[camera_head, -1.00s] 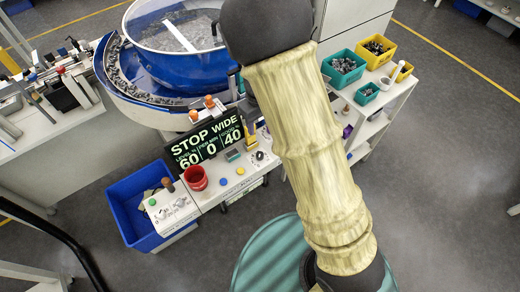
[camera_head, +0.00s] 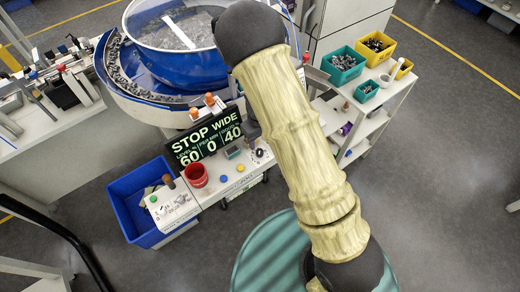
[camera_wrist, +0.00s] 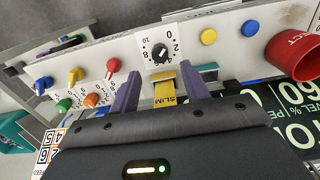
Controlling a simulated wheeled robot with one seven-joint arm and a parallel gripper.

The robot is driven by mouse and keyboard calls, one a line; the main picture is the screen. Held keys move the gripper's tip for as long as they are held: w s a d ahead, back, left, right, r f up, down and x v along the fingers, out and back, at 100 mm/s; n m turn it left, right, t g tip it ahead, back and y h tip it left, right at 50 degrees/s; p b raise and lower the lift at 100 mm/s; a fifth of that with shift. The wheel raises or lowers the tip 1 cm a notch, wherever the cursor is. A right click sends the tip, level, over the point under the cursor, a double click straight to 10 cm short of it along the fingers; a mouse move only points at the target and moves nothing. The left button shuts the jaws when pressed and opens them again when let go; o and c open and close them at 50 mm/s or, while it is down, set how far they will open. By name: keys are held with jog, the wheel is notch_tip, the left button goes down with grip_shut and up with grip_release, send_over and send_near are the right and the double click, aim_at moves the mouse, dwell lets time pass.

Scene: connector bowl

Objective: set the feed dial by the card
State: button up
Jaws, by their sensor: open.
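The feed dial (camera_wrist: 160,53) shows in the wrist view as a black knob on a white plate with numbers around it; I cannot read its pointer exactly. It is also on the bench front in the head view (camera_head: 260,153). My gripper (camera_wrist: 158,84) is open, its two purple-grey fingers apart and pointing toward the dial, which lies just beyond their tips. A yellow piece marked SLIM (camera_wrist: 165,84) shows between the fingers. A card with orange number squares and the word FEED (camera_wrist: 50,146) is partly hidden by my gripper at the lower left.
A black sign (camera_head: 205,140) reads STOP, WIDE, 60, 0, 40. A red cup (camera_head: 196,176), a blue button (camera_head: 224,178) and a yellow button (camera_head: 240,168) are near the dial. Several coloured toggles (camera_wrist: 75,76) stand left of it in the wrist view. A blue bin (camera_head: 130,205) is at the bench's left.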

aim_at(260, 151)
notch_tip(260, 151, down, 8)
jog(key=shift+r+p, duration=0.25)
jog(key=shift+p, duration=0.15)
jog(key=c, duration=1)
